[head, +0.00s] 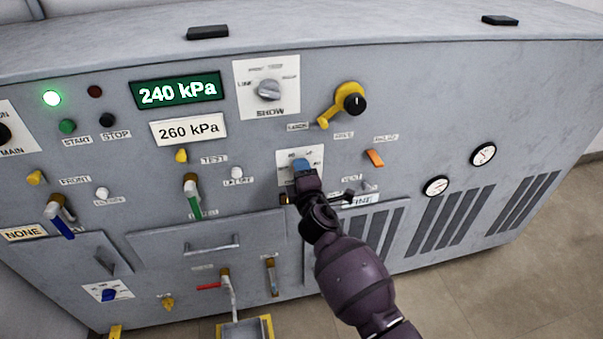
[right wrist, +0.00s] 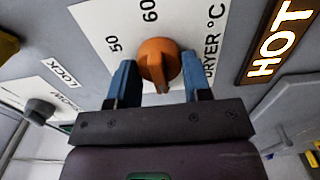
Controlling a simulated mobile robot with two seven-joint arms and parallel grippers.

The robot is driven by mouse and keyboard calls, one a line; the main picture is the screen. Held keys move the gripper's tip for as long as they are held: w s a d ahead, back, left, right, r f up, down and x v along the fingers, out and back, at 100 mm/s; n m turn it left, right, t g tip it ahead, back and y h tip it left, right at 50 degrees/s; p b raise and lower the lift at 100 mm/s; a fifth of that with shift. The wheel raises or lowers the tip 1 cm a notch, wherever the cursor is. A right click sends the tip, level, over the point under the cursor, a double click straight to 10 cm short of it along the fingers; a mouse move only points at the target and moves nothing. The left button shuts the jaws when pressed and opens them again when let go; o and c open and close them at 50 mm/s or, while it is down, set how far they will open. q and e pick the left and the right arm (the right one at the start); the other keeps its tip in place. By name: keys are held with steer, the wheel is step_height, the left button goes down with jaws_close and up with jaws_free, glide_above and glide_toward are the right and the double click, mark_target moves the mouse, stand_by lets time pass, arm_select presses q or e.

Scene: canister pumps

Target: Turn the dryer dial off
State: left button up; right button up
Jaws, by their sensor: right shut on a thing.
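The dryer dial (right wrist: 158,62) is an orange knob on a white plate (right wrist: 105,22), marked "DRYER °C", with 50 and 60 readable in the right wrist view. My right gripper (head: 301,164) is at this plate on the machine's front, with its blue fingers shut on either side of the knob. In the head view the fingers hide the knob. The dial's exact pointing and its off mark cannot be made out. My left gripper is not in view.
A lit "HOT" sign (right wrist: 284,40) is beside the dial plate. An orange lever (head: 374,158) and a yellow-handled black knob (head: 350,100) are to the right. The SHOW dial (head: 269,90) is above, and a green-handled valve (head: 192,195) is to the left.

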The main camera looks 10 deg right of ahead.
stand_by(0.3)
steer(key=o, duration=0.9)
steer(key=s+p, duration=0.1)
steer(key=s, duration=0.9)
steer(key=shift+s, duration=0.4)
